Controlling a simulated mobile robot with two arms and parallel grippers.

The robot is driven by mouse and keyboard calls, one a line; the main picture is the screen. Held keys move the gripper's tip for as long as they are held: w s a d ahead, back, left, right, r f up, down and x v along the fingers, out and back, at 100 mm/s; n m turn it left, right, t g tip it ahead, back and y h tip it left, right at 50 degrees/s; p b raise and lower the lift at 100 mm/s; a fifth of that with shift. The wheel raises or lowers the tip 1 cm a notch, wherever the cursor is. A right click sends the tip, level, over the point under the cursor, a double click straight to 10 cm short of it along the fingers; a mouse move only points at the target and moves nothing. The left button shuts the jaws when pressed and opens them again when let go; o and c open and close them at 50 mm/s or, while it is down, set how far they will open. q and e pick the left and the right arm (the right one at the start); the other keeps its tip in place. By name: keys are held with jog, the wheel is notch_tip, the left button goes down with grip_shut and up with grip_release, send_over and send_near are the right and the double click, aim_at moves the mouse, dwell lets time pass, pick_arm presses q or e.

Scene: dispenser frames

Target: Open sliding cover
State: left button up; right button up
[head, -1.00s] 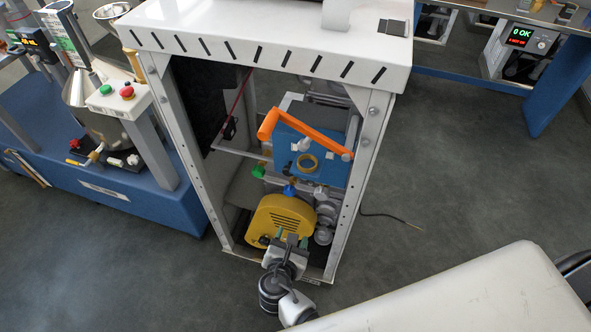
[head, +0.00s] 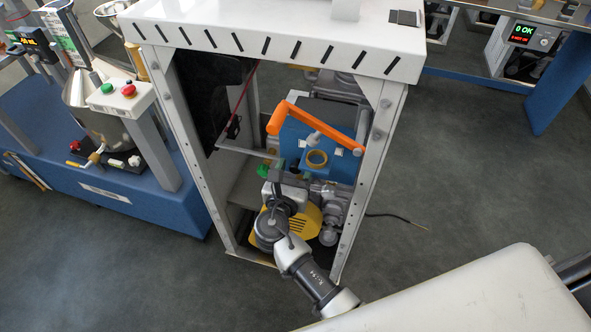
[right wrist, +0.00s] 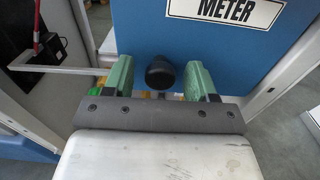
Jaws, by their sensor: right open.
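A blue panel (right wrist: 215,45) with a white "METER" label fills the upper right wrist view. A round black knob (right wrist: 160,71) stands out from it. In the head view a blue unit (head: 293,132) sits inside the white frame; I cannot tell for sure which part is the sliding cover. My right gripper (head: 276,180) reaches into the frame's front opening, below the blue unit. In the right wrist view its green fingertips (right wrist: 159,82) are apart, one on each side of the knob, with gaps on both sides. My left gripper is not in view.
An orange bar handle (head: 315,122) crosses in front of the blue unit. A yellow housing (head: 307,220) lies behind my right arm. The frame's grey right post (head: 368,170) and left post (head: 200,155) bound the opening. Open floor lies to the right.

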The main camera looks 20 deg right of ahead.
jog(key=shift+w+d, duration=0.15)
jog(key=shift+w, duration=0.15)
grip_shut()
jog(key=shift+w, duration=0.1)
